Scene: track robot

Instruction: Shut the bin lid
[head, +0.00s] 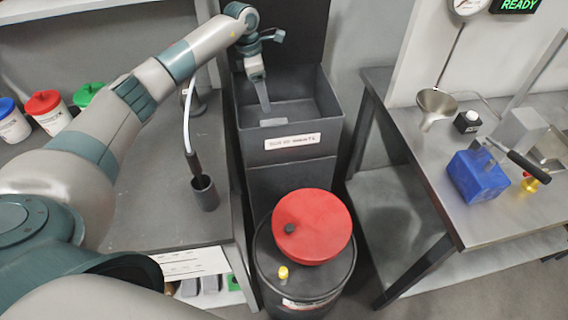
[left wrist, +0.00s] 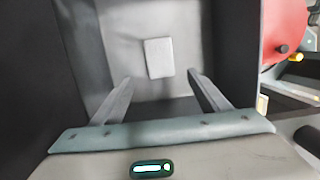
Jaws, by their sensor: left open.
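A dark grey open bin (head: 328,119) with a white label on its front stands in the middle of the head view. A dark upright panel (head: 292,32), seemingly its raised lid, rises behind it. My left gripper (head: 263,98) points down into the bin's mouth, apart from the panel. In the left wrist view, my gripper (left wrist: 160,80) is open and empty, with its fingers spread above the bin's inside. A pale flat rectangle (left wrist: 159,58) lies inside the bin. A round red lid (head: 318,236) with a dark knob rests on a black drum in front. My right gripper is not seen.
The black drum (head: 283,292) bears a small yellow knob. A left bench (head: 222,215) holds a dark cup with a wand and several colored-lid tubs. A right metal table (head: 455,200) holds a blue block (head: 476,177), a funnel and tools. Bench and table flank the bin closely.

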